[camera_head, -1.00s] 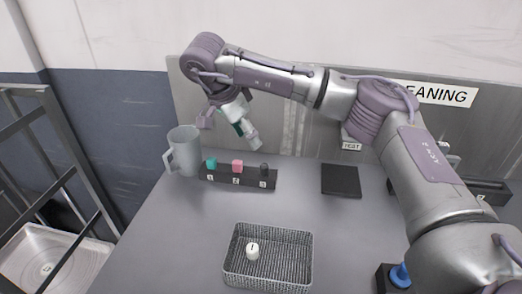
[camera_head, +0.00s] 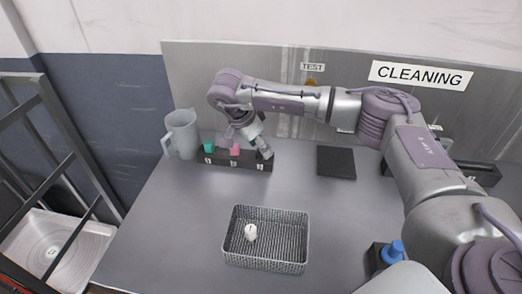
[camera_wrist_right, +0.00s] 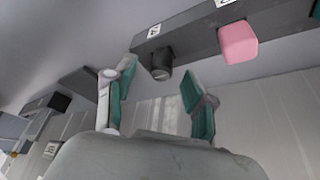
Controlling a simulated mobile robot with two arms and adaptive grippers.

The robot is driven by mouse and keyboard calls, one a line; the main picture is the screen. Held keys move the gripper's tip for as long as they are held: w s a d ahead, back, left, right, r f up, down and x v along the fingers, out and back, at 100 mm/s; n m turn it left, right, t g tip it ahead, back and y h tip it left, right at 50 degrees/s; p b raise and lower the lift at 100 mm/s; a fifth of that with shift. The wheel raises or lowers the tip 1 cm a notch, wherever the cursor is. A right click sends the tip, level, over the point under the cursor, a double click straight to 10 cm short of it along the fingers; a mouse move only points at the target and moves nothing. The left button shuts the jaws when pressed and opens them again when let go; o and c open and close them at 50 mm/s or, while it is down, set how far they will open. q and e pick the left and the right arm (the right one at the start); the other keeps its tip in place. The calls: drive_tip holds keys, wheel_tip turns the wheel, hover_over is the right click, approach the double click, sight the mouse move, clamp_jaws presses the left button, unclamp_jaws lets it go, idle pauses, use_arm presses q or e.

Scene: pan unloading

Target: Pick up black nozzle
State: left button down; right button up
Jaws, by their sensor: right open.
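The black nozzle (camera_wrist_right: 160,66) sits in the end slot of a dark numbered rack (camera_wrist_right: 195,37) in the right wrist view. My right gripper (camera_wrist_right: 159,84) is open, with its green-padded fingers on either side of the nozzle's line and no visible contact. In the head view my right gripper (camera_head: 262,148) is at the right end of the rack (camera_head: 219,161) and hides the black nozzle. A pink nozzle (camera_head: 235,149) and a green nozzle (camera_head: 209,148) stand in the other slots. My left gripper is not in view.
A grey jug (camera_head: 182,135) stands left of the rack. A wire basket (camera_head: 266,264) with a small white piece (camera_head: 250,232) is at the front. A black square pad (camera_head: 336,162) lies to the right. The table between rack and basket is clear.

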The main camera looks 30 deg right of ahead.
drive_tip(key=shift+x, duration=1)
clamp_jaws()
drive_tip(key=shift+r, duration=0.15)
